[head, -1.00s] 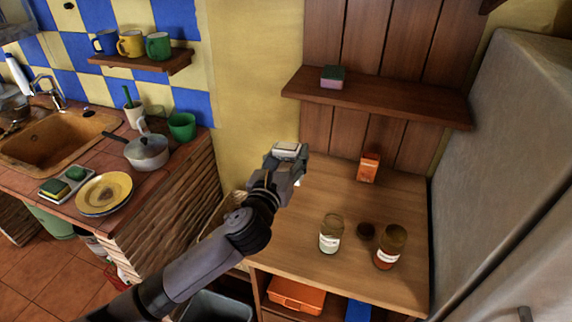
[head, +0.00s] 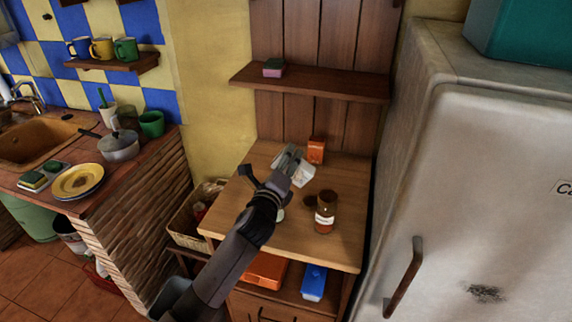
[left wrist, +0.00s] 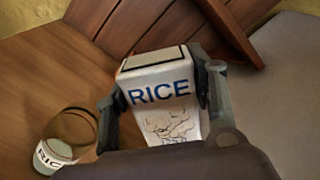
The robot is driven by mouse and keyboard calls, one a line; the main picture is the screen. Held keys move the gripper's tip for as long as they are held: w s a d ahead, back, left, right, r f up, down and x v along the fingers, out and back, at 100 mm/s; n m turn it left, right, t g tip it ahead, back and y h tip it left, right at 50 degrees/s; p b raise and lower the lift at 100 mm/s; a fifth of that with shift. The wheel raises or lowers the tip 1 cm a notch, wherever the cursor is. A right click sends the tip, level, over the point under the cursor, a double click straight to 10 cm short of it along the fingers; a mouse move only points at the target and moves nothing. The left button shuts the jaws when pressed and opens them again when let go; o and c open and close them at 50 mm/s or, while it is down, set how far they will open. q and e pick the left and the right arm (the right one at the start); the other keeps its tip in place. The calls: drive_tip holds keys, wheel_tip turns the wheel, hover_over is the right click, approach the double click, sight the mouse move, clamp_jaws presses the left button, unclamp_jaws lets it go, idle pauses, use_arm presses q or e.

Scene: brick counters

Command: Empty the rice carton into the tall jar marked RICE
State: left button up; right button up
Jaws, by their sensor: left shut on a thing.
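My left gripper (head: 290,165) is shut on the white rice carton (head: 304,176), above the wooden counter near the jars. In the left wrist view the carton (left wrist: 158,95) is marked RICE in blue and sits between both fingers (left wrist: 156,100). I cannot tell whether its top is open. The glass jar (left wrist: 58,150) at lower left there has a label reading RIC and pale contents low down. It is apart from the carton. In the head view my arm hides most of this jar. My right gripper is not in view.
A brown jar (head: 325,212) with a white label stands on the wooden counter (head: 325,252), beside a dark round thing (head: 310,201). An orange box (head: 316,150) is at the back. A shelf (head: 320,83) hangs above; the fridge (head: 470,190) bounds the right.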

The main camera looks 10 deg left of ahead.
use_arm(q)
drive_tip(key=n+b, duration=0.2)
drive_tip(key=f+n+b, duration=0.1)
drive_tip(key=n, duration=0.2)
drive_tip(key=shift+s+a+n+b, duration=0.1)
drive_tip(key=shift+n+b, duration=0.2)
drive_tip(key=shift+b, duration=0.05)
drive_tip(key=shift+a+r+n+b, duration=0.2)
drive_tip(key=shift+n+b, duration=0.15)
drive_tip(key=shift+n, duration=0.45)
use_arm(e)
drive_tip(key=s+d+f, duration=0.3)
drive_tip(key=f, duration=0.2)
use_arm(q)
drive_tip(key=shift+a+r+n+p, duration=0.1)
drive_tip(key=shift+r+n+p, duration=0.35)
drive_tip(key=shift+p, duration=0.5)
drive_tip(key=shift+a+n+p, duration=0.25)
drive_tip(key=shift+n+p, duration=0.3)
drive_tip(key=shift+n, duration=0.5)
drive_tip(key=shift+a, duration=0.1)
drive_tip(key=shift+n, duration=0.5)
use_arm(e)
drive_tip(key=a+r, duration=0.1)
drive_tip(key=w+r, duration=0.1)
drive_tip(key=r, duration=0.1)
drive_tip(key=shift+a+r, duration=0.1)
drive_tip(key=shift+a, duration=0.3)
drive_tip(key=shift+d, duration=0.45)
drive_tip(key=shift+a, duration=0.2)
